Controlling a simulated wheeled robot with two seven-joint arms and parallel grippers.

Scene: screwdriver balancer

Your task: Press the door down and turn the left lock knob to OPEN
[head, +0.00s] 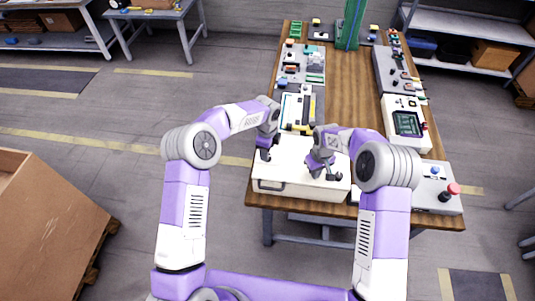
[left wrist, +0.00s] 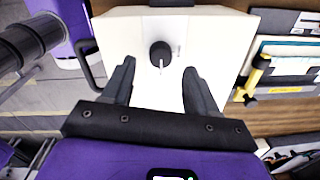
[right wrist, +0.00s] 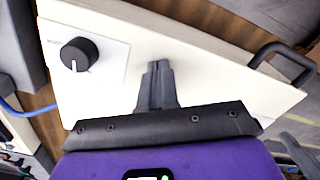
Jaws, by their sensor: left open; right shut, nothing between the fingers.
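The white door (head: 270,183) is the top of a box at the near end of the table. In the left wrist view, a black round lock knob (left wrist: 160,54) with a white pointer line sits on the white surface. My left gripper (left wrist: 158,80) is open, its two fingers to either side below the knob and apart from it; it also shows in the head view (head: 265,154). My right gripper (right wrist: 157,68) is shut and empty over the door, touching or just above it; I cannot tell which. Another black knob (right wrist: 79,54) lies to its left in the right wrist view.
A black handle (right wrist: 284,60) sticks out from the door's edge. A yellow-handled tool (left wrist: 254,78) lies beside the box. A control box with a red button (head: 453,189) stands at the table's near right. Instruments and a screen unit (head: 405,124) fill the table further back.

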